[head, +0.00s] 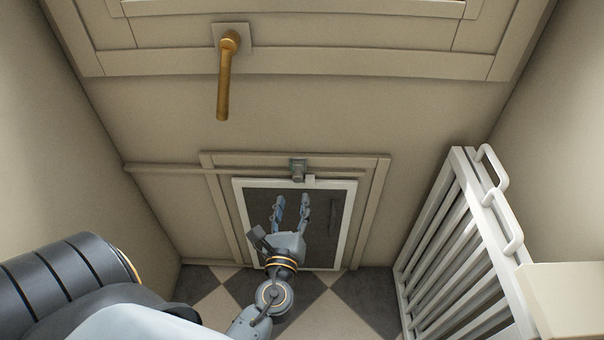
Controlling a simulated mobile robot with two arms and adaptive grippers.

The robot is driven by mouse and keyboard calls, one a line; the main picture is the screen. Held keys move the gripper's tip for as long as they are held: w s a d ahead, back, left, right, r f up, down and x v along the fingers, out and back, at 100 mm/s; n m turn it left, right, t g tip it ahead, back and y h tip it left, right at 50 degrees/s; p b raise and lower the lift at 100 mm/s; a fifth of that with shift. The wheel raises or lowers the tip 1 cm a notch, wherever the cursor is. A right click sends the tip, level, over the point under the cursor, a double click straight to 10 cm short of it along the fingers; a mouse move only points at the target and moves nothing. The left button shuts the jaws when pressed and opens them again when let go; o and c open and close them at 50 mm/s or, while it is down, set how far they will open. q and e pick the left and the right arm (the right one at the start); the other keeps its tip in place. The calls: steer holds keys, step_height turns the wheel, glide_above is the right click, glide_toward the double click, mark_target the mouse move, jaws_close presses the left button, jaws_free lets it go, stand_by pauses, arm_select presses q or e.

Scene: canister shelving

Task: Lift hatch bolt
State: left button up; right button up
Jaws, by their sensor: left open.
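The hatch (322,224) is a dark panel in a white frame, low on the far wall. The bolt (297,168) is a small grey metal piece at the top middle of the hatch frame. My left gripper (291,206) is in front of the hatch panel, below the bolt in the picture. Its two fingers are apart and point up toward the bolt, with nothing between them. The gripper and wrist hide part of the panel. I cannot tell how far the fingers are from the panel. My right gripper is not in view.
A brass lever handle (224,88) hangs down on the door above. A white slatted gate (455,255) with white handles stands at the right. A pale ledge (570,295) is at the lower right. Checkered floor (330,315) shows below the hatch.

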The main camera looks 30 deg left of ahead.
mark_target(297, 179)
arm_select(q)
steer(key=x, duration=0.9)
steer(key=shift+w+a+p, duration=0.25)
steer(key=shift+w+p, duration=0.05)
steer(key=shift+w, duration=0.05)
steer(key=shift+c, duration=0.2)
jaws_close()
